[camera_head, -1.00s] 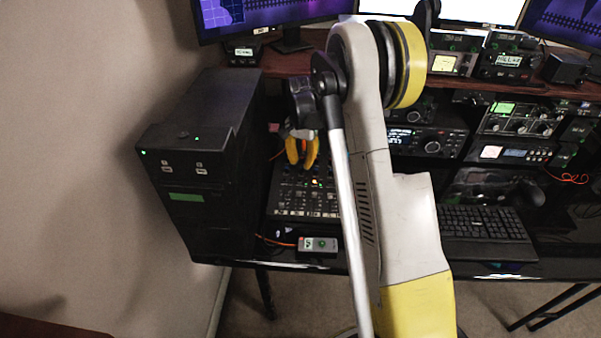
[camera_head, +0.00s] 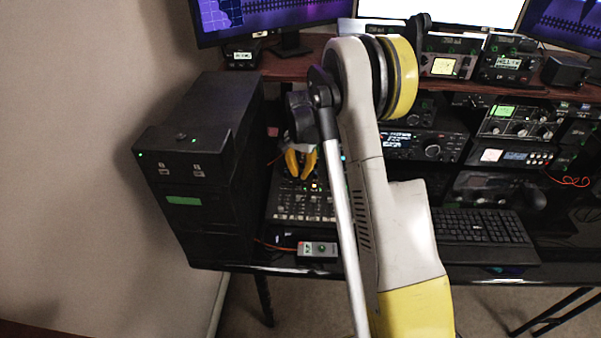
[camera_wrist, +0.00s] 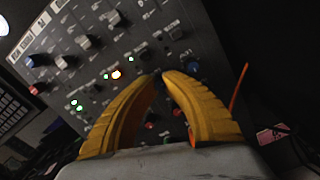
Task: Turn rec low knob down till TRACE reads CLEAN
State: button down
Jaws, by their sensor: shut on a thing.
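My gripper (camera_head: 302,178) has yellow fingers and reaches down to the sloped black control panel (camera_head: 300,212) left of my arm. The wrist view shows its fingertips (camera_wrist: 161,78) drawn together at the panel face. They are shut on a small knob there, mostly hidden by the fingers. I cannot read its label. Other knobs stand clear on the panel (camera_wrist: 140,45), among them a grey one (camera_wrist: 87,42) and a blue-capped one (camera_wrist: 31,61). An orange-white lamp (camera_wrist: 116,74) glows left of the fingertips. I cannot make out any TRACE reading.
A black tower case (camera_head: 205,150) stands close left of the panel. A small grey box (camera_head: 317,250) sits in front of it. A keyboard (camera_head: 485,235) and stacked radio sets (camera_head: 518,122) lie right of my arm. An orange cable (camera_wrist: 238,88) runs right of the fingers.

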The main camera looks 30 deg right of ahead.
jog(key=n, duration=0.4)
jog(key=shift+n+h+p, duration=0.35)
jog(key=shift+n+h, duration=0.05)
jog(key=shift+n, duration=1.7)
jog(key=c, duration=1.7)
grip_release()
jog(key=r, duration=0.8)
jog(key=a+r, duration=0.1)
jog(key=r, duration=0.3)
jog(key=shift+w, duration=0.15)
